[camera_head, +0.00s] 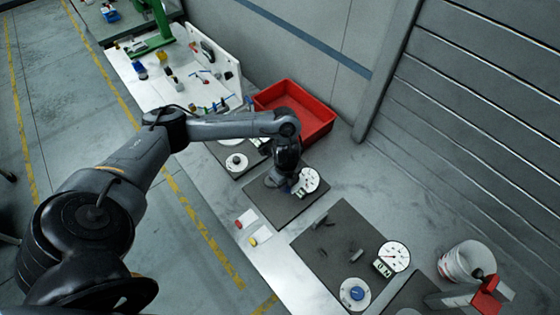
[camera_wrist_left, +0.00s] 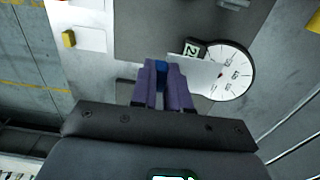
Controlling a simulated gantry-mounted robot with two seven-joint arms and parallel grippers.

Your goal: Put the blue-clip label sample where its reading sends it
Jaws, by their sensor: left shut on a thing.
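My left gripper (camera_head: 291,180) is over a dark mat (camera_head: 262,196) in the head view. In the left wrist view its purple fingers (camera_wrist_left: 165,84) are shut on the blue clip (camera_wrist_left: 161,68) of the label sample. The sample's white label (camera_wrist_left: 196,72) sticks out to the right of the fingers, in front of part of a round white dial (camera_wrist_left: 232,72). A small dark display (camera_wrist_left: 192,49) beside the dial shows what looks like a 2. In the head view the arm hides most of the sample. My right gripper is not in view.
A red bin (camera_head: 322,122) stands behind the arm. Cards with a red clip (camera_head: 239,224) and a yellow clip (camera_head: 253,241) lie on the bench front. A second mat (camera_head: 325,262) has its own dial (camera_head: 394,256) and a blue-knobbed disc (camera_head: 356,293). A white bucket (camera_head: 462,264) is at right.

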